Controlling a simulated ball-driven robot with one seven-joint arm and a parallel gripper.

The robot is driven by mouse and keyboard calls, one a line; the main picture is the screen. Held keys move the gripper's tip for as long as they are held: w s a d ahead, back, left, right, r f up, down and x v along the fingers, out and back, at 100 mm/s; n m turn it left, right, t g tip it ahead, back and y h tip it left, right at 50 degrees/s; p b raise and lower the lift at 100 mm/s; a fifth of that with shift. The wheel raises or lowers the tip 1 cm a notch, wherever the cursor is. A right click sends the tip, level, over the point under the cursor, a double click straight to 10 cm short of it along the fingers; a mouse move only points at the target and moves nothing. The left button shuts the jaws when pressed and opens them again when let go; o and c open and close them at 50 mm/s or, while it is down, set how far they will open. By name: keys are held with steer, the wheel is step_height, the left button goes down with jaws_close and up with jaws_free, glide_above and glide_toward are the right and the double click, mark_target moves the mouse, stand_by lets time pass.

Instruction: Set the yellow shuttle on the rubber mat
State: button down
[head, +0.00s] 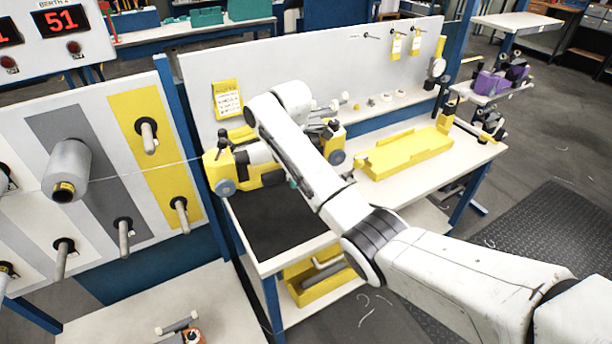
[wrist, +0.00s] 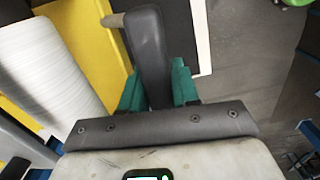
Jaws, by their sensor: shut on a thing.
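The yellow shuttle (head: 221,170) is at the far end of the dark rubber mat (head: 262,222) in the head view, partly hidden behind my arm. Its yellow body also shows in the wrist view (wrist: 82,38), with a white wound spool (wrist: 50,75) beside it. My gripper (wrist: 158,88) has its teal fingers shut on the shuttle's dark grey handle (wrist: 148,45). In the head view my arm hides most of the gripper. The shuttle is over the mat's far part; I cannot tell whether it touches the mat.
A pale thread runs left from the shuttle to a grey spool (head: 68,168) on the peg rack. A yellow tray (head: 410,152) occupies the bench to the right. A white back panel (head: 300,65) stands behind the mat. The mat's near part is bare.

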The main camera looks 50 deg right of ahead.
steer(key=shift+s+d+f+n, duration=0.25)
steer(key=shift+s+d, duration=0.1)
steer(key=shift+d, duration=0.2)
steer(key=shift+s+d+f+n, duration=0.25)
steer(key=shift+s+d, duration=0.1)
steer(key=shift+d, duration=0.15)
steer(key=shift+s+d+f, duration=0.3)
steer(key=shift+s+f, duration=0.05)
steer(key=shift+f, duration=0.05)
step_height(320, 180, down, 8)
steer(key=b, duration=0.3)
steer(key=shift+d+r, duration=0.1)
steer(key=shift+r, duration=0.05)
steer(key=shift+f+b, duration=1.1)
steer(key=shift+f, duration=1.45)
stand_by(0.6)
